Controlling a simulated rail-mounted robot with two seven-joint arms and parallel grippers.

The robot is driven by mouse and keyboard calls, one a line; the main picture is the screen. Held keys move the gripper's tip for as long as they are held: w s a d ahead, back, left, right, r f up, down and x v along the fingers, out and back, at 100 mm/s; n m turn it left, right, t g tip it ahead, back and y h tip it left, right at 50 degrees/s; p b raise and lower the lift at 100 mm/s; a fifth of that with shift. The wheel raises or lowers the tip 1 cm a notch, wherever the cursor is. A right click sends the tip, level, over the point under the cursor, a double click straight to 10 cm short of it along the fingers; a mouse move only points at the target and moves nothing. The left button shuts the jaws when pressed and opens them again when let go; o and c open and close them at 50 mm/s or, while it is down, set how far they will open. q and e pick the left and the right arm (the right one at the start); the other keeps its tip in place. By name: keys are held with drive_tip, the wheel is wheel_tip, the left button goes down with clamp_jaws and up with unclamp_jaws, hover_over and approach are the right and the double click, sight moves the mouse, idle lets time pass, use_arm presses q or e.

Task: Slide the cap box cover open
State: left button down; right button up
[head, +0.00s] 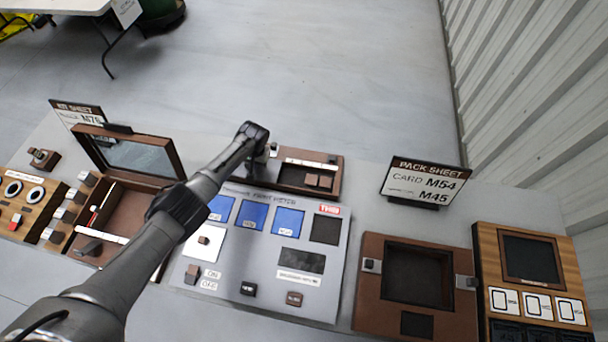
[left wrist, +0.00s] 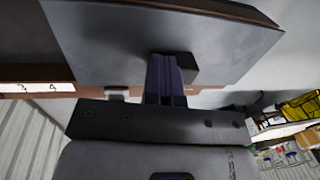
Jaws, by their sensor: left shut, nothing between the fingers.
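The brown box at the back of the bench (head: 338,176), which I take to be the cap box, is partly open at the top. Small brown blocks (head: 318,181) lie inside its right part. My left gripper (head: 264,160) reaches over its left end, and my arm hides part of that end. In the left wrist view the shut fingers (left wrist: 165,78) are beside a dark block-shaped knob (left wrist: 187,68) on a flat grey panel (left wrist: 120,40), probably the cover. They seem to touch the knob, but I cannot be sure. My right gripper is out of view.
A grey meter panel (head: 338,270) lies in front of the box. A raised-lid brown case (head: 115,205) stands left. A pack sheet sign (head: 425,183), a brown frame box (head: 372,300) and a wooden console (head: 488,245) are right.

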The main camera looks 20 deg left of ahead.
use_arm(q)
drive_tip(key=shift+a, duration=0.25)
drive_tip(key=shift+s+a, duration=0.1)
drive_tip(key=shift+a, duration=0.2)
idle(0.4)
drive_tip(key=shift+d, duration=0.45)
drive_tip(key=shift+r+p, duration=0.15)
drive_tip(key=shift+p, duration=0.15)
wheel_tip(320, 180, up, 5)
drive_tip(key=p, duration=0.5)
wheel_tip(320, 180, up, 3)
drive_tip(key=p, duration=0.2)
drive_tip(key=shift+f+p, duration=0.2)
drive_tip(key=shift+p, duration=0.2)
